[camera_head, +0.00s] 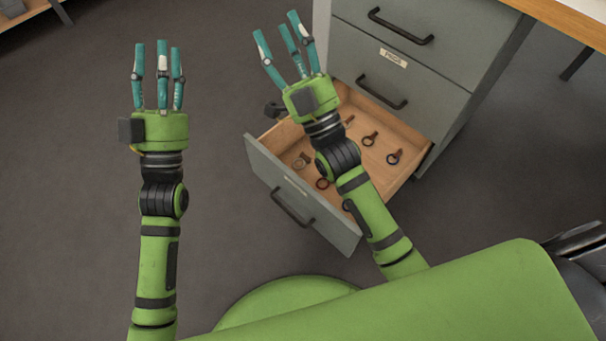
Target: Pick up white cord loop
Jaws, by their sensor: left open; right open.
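I cannot make out a white cord loop in the head view. Several small dark ring-shaped items with brown tabs lie spread in the open bottom drawer (392,118); one of them is a ring (394,157) near the right side. My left gripper (159,62) is open and empty over the floor, left of the drawer, fingers pointing up the picture. My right gripper (281,42) is open and empty, its fingers beyond the drawer's upper left corner. My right forearm crosses over the drawer and hides part of its inside.
The grey cabinet (460,45) stands at upper right with its upper drawers shut. The open drawer's front panel (300,195) has a dark handle. A wooden tabletop edge (565,18) is at top right. The dark floor at left is clear; a shelf (28,12) shows at top left.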

